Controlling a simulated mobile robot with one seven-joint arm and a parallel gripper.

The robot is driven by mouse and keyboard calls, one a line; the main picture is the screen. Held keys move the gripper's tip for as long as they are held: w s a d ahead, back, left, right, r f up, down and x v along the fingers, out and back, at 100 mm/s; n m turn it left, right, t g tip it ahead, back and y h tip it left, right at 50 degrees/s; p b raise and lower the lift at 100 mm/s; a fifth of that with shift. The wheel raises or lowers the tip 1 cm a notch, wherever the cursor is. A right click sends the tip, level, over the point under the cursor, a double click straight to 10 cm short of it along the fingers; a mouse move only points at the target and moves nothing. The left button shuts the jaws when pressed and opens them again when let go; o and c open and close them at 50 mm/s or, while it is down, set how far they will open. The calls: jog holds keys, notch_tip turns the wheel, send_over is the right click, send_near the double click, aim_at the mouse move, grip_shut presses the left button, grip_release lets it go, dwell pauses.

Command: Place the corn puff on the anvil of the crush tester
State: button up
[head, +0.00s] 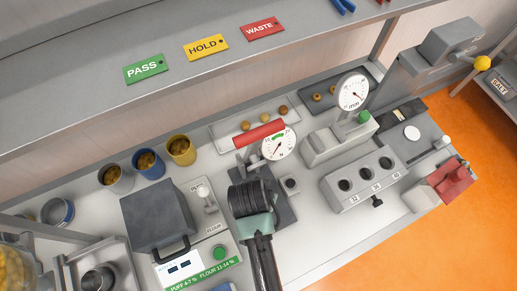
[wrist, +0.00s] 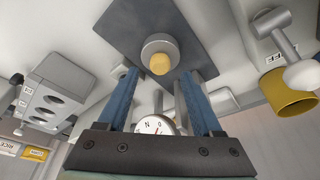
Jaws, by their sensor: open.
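The corn puff (wrist: 160,64) is a small yellow piece in the wrist view. It sits on the round grey anvil (wrist: 158,43), above a dark base plate (wrist: 195,25). My gripper (wrist: 160,77) is open, its two blue fingers apart on either side just short of the puff, not touching it. In the head view my gripper (head: 250,192) is over the crush tester (head: 278,148), which has a white N dial and a red bar. There my gripper hides the anvil and puff.
A dark grey box (head: 157,217) stands left of my gripper, with several cups behind, including a yellow one (head: 181,150). A block with round holes (head: 363,180) and a dial gauge (head: 353,92) stand to the right. A tray (head: 226,134) holding small balls lies behind the tester.

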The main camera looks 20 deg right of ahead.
jog(key=v, duration=0.8)
dwell(0.4)
